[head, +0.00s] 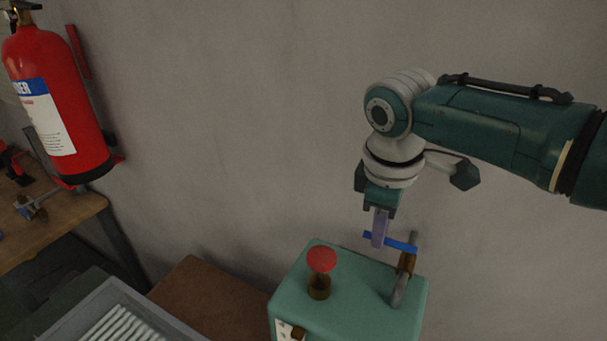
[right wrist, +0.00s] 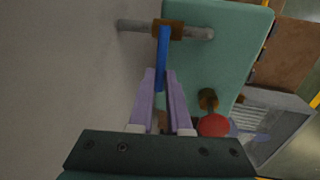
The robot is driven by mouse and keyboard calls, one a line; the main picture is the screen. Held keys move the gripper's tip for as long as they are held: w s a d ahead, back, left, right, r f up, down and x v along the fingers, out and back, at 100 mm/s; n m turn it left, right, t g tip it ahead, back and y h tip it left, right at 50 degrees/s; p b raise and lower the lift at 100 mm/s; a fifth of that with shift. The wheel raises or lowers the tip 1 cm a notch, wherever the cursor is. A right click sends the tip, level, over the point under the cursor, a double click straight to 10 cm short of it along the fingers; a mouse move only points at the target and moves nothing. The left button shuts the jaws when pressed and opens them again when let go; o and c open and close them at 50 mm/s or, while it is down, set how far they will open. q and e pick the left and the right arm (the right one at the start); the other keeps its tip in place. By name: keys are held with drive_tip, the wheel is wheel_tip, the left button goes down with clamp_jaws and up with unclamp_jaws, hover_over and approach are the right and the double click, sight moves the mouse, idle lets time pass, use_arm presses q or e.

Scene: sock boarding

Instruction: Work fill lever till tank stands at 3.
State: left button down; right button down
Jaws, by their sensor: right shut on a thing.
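The fill lever (head: 402,246) is a blue bar on a brass valve (head: 406,262) set in a grey pipe on top of the teal tank (head: 365,300). In the right wrist view the blue lever (right wrist: 163,52) runs from the brass valve (right wrist: 168,29) to between the fingers. My right gripper (head: 379,229) points down from above and is shut on the lever's free end; its purple fingers (right wrist: 162,82) sit on either side of it. A small gauge plate (head: 290,331) shows on the tank's front, cut off by the frame edge; its reading cannot be made out. My left gripper is not in view.
A red mushroom knob (head: 321,260) on a brass stem stands on the tank top, left of the lever. A grey crate (head: 118,287) with white slats is at lower left. A red fire extinguisher (head: 52,105) hangs on the wall. A wooden bench (head: 50,232) is at the left.

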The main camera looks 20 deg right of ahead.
drive_tip(key=c, duration=0.9)
unclamp_jaws()
drive_tip(key=shift+o, duration=0.2)
drive_tip(key=shift+r, duration=0.35)
wheel_tip(320, 180, up, 9)
drive_tip(key=s+a, duration=0.1)
drive_tip(key=shift+a, duration=0.2)
drive_tip(key=shift+s, duration=0.1)
